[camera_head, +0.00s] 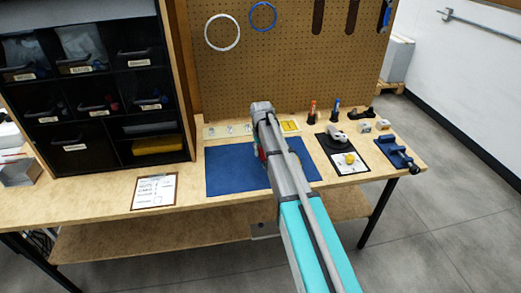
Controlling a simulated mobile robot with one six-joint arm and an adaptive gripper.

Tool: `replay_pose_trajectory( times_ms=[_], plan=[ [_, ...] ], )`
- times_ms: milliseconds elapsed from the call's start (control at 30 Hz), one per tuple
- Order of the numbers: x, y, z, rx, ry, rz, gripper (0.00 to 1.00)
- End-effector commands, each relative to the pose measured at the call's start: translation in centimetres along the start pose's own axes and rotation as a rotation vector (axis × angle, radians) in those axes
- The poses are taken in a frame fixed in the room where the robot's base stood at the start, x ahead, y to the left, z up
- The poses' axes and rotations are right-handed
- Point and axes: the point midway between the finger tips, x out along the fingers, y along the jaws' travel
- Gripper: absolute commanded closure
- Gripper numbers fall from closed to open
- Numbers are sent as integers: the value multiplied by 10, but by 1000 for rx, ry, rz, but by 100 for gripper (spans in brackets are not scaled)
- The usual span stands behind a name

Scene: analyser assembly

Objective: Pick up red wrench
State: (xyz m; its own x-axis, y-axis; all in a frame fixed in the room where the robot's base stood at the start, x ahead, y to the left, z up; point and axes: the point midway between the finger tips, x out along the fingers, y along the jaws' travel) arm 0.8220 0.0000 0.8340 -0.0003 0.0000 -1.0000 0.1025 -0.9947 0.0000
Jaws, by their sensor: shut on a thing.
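My arm (283,170) reaches from the bottom of the picture over the workbench and the blue mat (228,172). My gripper does not show; the arm links hide it. A small red patch (262,152) shows at the left edge of the arm, above the mat. I cannot tell whether it is the red wrench, and no wrench shape is clear in this view.
A black drawer cabinet (92,109) stands at the left and a pegboard (300,70) behind. A paper sheet (155,191) lies at the front. A red-topped tool (312,112), a dark pad (341,153) and a blue vise (398,152) are on the right.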

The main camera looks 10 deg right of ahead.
Motion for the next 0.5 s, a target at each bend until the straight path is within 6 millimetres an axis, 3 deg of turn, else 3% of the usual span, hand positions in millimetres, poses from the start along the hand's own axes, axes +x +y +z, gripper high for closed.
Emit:
replay_pose_trajectory(
  times_ms=[33, 367, 500],
  plan=[
    [-13, 1, 8, 0, 0, 0, 100],
    [-51, 7, 39, 1, 0, 0, 100],
    [-62, 13, 72, 1, 0, 0, 100]
  ],
)
